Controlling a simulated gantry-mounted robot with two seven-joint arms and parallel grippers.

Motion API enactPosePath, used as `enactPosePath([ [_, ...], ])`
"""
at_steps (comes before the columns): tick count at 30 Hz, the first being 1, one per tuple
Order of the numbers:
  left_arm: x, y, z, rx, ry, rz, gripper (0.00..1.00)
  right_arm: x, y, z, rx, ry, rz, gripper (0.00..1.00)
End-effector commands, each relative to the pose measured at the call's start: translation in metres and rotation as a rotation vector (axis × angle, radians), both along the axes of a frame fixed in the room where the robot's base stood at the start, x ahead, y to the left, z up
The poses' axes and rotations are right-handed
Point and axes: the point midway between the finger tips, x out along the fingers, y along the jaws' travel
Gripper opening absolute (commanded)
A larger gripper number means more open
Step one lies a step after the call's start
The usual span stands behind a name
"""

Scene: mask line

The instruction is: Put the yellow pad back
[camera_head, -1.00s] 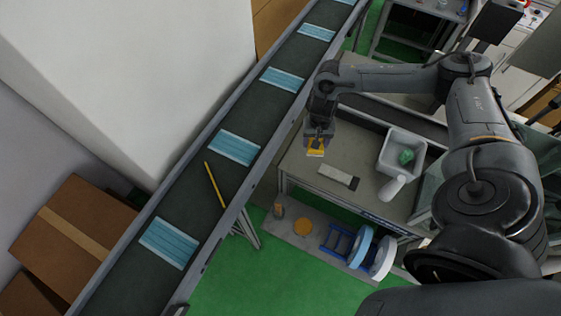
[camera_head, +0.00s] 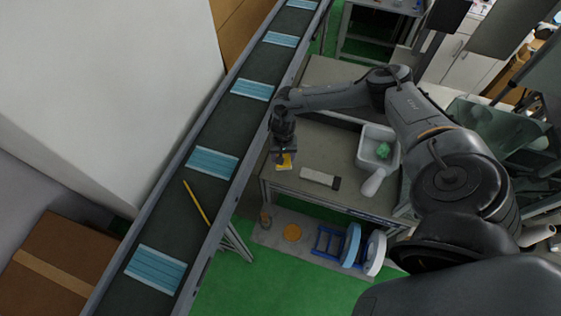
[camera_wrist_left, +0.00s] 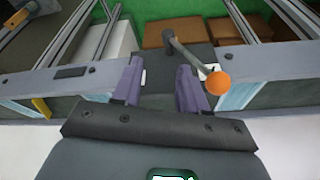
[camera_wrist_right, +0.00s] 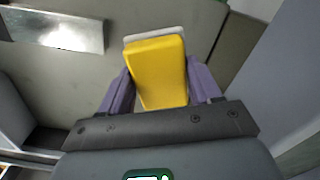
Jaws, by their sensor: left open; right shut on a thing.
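The yellow pad (camera_wrist_right: 158,72) is between the fingers of my right gripper (camera_wrist_right: 160,88) in the right wrist view, with a pale layer along its far edge. In the head view the right gripper (camera_head: 284,150) is at the left end of the grey bench, shut on the yellow pad (camera_head: 285,162). I cannot tell whether the pad touches the bench. My left gripper (camera_wrist_left: 160,88) is open and empty in the left wrist view. It is not seen in the head view.
The grey bench (camera_head: 300,190) bears a pale bar (camera_head: 319,178) with a dark end and a white bin (camera_head: 366,160) holding something green. A conveyor (camera_head: 172,222) with blue masks and a yellow stick (camera_head: 196,203) runs alongside. An orange ball (camera_wrist_left: 218,83) on a rod is near the left gripper.

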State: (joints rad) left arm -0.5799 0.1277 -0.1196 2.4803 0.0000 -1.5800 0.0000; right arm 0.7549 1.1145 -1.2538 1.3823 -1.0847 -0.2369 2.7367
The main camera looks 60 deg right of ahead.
Motion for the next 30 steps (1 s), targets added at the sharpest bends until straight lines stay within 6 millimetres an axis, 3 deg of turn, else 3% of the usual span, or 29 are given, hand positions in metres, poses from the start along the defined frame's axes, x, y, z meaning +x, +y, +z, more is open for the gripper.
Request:
enactPosePath([
  [8, 0.0, -0.001, -0.001, -0.005, 0.001, 0.003, 0.43, 0.009, 0.004, -0.012, -0.001, 0.002, 0.001, 0.34],
  [17, 0.0, -0.003, -0.002, -0.014, 0.001, 0.008, 0.43, 0.01, 0.004, -0.044, -0.001, -0.001, 0.0, 0.34],
  [29, 0.0, -0.002, -0.003, -0.008, 0.001, 0.005, 0.43, 0.009, 0.004, -0.048, -0.001, 0.001, 0.0, 0.34],
  [30, 0.0, -0.002, -0.003, -0.006, 0.001, 0.003, 0.43, 0.009, 0.004, -0.048, -0.001, 0.001, 0.001, 0.66],
])
